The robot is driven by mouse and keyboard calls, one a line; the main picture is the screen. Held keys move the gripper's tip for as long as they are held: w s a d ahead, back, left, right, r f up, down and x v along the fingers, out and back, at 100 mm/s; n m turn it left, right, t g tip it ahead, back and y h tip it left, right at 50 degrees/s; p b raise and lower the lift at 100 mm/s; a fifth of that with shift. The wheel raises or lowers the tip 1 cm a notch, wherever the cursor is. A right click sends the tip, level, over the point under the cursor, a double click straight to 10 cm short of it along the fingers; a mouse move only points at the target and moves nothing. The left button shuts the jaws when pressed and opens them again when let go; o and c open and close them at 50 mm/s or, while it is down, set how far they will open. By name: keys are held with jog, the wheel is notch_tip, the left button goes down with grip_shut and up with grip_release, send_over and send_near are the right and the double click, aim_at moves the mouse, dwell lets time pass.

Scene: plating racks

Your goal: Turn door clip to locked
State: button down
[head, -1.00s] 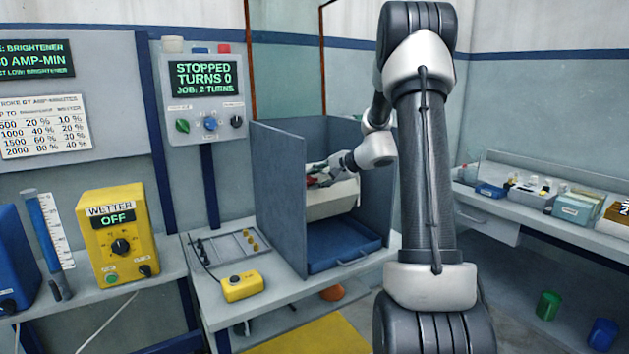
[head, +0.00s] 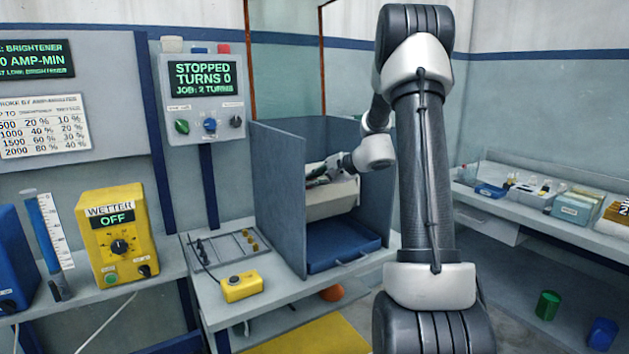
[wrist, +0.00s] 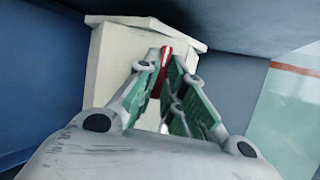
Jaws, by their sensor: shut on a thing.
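The door clip (wrist: 164,62) is a red bar on the cream-white box-shaped barrel (wrist: 110,65) in the wrist view. My gripper (wrist: 160,74), with green finger pads, is shut on the red clip, which shows between the fingertips. In the head view my gripper (head: 318,179) is at the upper front of the barrel (head: 328,202), inside a grey-blue booth. The clip cannot be made out there, and my arm hides the booth's right part. I cannot read the clip's locked or unlocked position.
The booth's left wall (head: 280,200) stands close to my gripper. A blue tray (head: 343,246) lies below the barrel. A control panel (head: 206,96) reads STOPPED, TURNS 0. A yellow pendant (head: 242,287) lies on the bench at the left front.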

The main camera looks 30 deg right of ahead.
jog(key=m, duration=0.2)
jog(key=m+t, duration=0.1)
jog(key=m, duration=0.1)
jog(key=shift+s+f+t, duration=0.15)
jog(key=shift+t, duration=0.15)
jog(key=m+t, duration=0.1)
jog(key=m, duration=0.3)
jog(key=shift+a+f+h, duration=0.1)
jog(key=shift+f+h, duration=0.05)
jog(key=shift+h, duration=0.25)
jog(key=m+t, duration=0.1)
jog(key=m, duration=0.1)
jog(key=m+h, duration=0.1)
jog(key=m, duration=0.2)
jog(key=shift+s+a+f+t, duration=0.1)
jog(key=shift+s+a+t, duration=0.05)
jog(key=shift+t, duration=0.25)
jog(key=shift+a+m+t+h, duration=0.1)
jog(key=shift+m+t+h, duration=0.1)
jog(key=shift+m+h, duration=0.75)
jog(key=shift+a+m+t+h, duration=0.1)
jog(key=shift+m+t+h, duration=0.2)
jog(key=shift+m, duration=1.25)
jog(key=c, duration=1.5)
grip_release()
